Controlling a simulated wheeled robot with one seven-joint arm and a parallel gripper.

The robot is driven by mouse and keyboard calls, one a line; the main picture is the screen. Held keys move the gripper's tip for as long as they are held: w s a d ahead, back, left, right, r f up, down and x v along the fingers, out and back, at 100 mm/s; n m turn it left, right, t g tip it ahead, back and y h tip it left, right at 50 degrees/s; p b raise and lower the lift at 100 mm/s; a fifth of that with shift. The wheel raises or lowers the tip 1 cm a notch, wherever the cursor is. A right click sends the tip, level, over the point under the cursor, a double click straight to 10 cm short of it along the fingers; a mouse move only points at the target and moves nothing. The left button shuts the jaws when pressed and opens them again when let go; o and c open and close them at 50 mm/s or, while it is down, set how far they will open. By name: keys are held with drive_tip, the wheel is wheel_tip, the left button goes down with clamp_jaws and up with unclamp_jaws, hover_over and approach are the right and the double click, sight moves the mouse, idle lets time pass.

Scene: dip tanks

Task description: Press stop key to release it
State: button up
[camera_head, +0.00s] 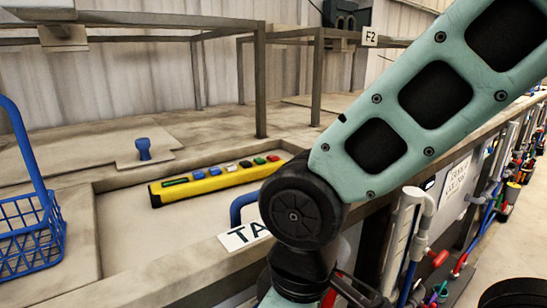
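A yellow key box (223,180) lies on the recessed bench top, left of my arm. It has a dark green strip at its left end and a row of coloured keys along its top. The key at the right end is red (273,158), with a green key (259,160) beside it. No lettering on the keys is readable, and I cannot tell whether any key is pressed in. My green arm crosses the right side and bends down in front of the bench edge. My gripper is not visible; the arm runs out of the bottom of the picture.
A blue wire basket (30,235) with a tall handle stands at the left. A blue knob (143,148) sits on a lid behind the box. Metal frames (260,85) rise behind. A blue handle (237,207) and partly hidden label (240,237) are near my arm. Pipes run along the right.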

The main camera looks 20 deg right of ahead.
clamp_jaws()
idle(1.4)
